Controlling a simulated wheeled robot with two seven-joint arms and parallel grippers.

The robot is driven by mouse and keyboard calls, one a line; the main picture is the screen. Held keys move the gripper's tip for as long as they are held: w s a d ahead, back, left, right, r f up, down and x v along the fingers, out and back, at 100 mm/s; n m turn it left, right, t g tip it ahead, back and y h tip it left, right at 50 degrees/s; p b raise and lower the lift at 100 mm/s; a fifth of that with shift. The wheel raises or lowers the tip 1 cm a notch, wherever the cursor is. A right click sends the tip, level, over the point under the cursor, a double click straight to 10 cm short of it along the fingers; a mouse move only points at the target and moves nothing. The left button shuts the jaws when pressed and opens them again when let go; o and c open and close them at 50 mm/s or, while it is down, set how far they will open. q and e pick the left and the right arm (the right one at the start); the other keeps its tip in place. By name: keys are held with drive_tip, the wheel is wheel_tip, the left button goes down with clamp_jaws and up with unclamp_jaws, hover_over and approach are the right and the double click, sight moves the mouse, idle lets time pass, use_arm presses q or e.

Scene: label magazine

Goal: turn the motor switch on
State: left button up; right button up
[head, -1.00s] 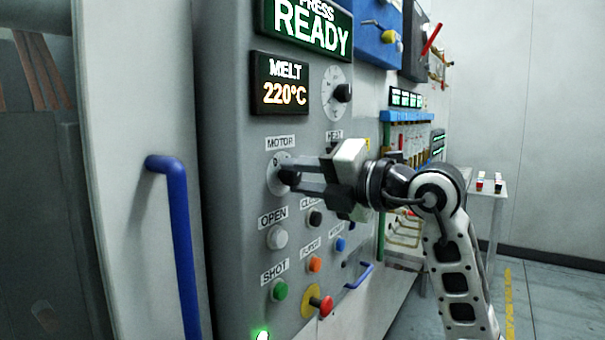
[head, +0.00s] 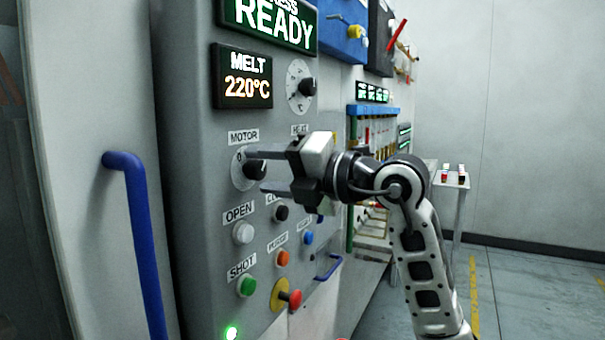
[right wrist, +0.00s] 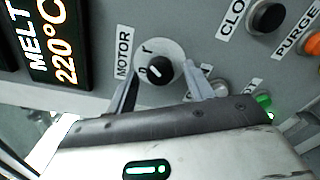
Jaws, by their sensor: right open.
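The motor switch (head: 255,167) is a black knob on a round pale dial under the MOTOR label on the grey panel. It also shows in the right wrist view (right wrist: 160,70), with a white mark on its face slanting across it. My right gripper (head: 257,171) is open at the switch, one finger above the knob and one below in the head view. In the right wrist view the fingertips (right wrist: 164,78) stand either side of the knob, with a gap on both sides. Nothing is held. My left gripper is not in view.
Close below the switch are the white OPEN button (head: 242,233), green SHOT button (head: 247,286), orange PURGE button (head: 283,258) and a red knob (head: 293,299). Another dial (head: 303,87) sits above. A blue handle (head: 140,235) stands out at left. Floor at right is clear.

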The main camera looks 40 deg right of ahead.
use_arm(q)
drive_tip(key=b, duration=0.2)
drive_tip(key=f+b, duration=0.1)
drive_tip(key=b, duration=0.1)
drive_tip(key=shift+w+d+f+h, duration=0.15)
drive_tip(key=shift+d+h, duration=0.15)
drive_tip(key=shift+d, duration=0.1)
use_arm(e)
drive_tip(key=v, duration=1.5)
drive_tip(key=shift+s, duration=0.25)
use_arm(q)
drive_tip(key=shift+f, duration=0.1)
use_arm(e)
drive_tip(key=shift+d, duration=0.1)
